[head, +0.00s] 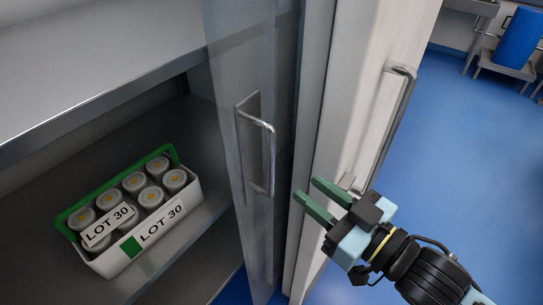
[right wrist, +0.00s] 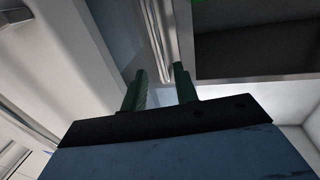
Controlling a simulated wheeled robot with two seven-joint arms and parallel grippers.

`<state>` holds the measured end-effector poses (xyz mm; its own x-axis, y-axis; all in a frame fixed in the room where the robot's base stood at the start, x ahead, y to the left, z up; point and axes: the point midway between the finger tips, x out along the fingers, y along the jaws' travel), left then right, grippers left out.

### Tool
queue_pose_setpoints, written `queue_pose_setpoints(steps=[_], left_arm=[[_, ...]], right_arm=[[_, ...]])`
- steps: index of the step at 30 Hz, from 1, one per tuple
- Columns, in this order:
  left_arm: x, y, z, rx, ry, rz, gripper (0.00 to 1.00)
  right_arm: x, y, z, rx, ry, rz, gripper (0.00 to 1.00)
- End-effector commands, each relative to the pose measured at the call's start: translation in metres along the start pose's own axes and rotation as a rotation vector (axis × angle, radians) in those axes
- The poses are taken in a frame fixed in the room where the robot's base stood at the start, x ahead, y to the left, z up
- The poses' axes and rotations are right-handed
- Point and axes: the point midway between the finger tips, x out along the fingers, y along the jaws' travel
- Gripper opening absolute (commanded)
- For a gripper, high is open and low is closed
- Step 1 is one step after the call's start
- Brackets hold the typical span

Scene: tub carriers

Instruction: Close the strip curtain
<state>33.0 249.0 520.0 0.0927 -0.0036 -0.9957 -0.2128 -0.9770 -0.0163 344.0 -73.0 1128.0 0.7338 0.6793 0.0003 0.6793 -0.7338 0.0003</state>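The strip curtain (head: 235,110) is a see-through grey panel that hangs at the right side of the shelf opening. A metal bar handle (head: 268,155) is fixed to it. The shelves to its left are uncovered. My right gripper (head: 306,188) is to the right of the curtain handle and apart from it, in front of the white door's edge. Its two green fingers are spread with nothing between them. They also show in the right wrist view (right wrist: 160,75), with a pale upright bar beyond them that I cannot identify for certain. My left gripper is not in view.
A white door (head: 365,80) with a long metal handle (head: 402,100) stands open close to my right gripper. A white carrier (head: 160,230) marked LOT 30 holds several lidded tubs on the lower shelf. Blue floor (head: 460,170) is clear at right; a blue barrel (head: 518,38) stands far back.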

Motion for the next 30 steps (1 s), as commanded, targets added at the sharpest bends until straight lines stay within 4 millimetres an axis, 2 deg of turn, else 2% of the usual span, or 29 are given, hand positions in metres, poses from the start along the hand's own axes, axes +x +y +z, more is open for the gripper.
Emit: queue_pose_setpoints(steps=[9,15,21,29,30], left_arm=[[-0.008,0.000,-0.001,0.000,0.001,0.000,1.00],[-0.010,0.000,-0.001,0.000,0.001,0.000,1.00],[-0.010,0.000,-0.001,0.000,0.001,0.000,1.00],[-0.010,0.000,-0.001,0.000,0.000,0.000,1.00],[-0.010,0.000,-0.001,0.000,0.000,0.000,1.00]], right_arm=[[0.062,0.000,-0.002,-0.001,0.004,0.000,0.29],[0.093,0.001,-0.001,-0.001,0.001,0.001,0.29],[0.107,0.000,0.000,-0.001,0.000,0.000,0.29],[0.108,0.000,0.000,-0.001,-0.001,0.001,0.29],[0.108,0.000,0.000,-0.001,0.000,0.001,0.27]])
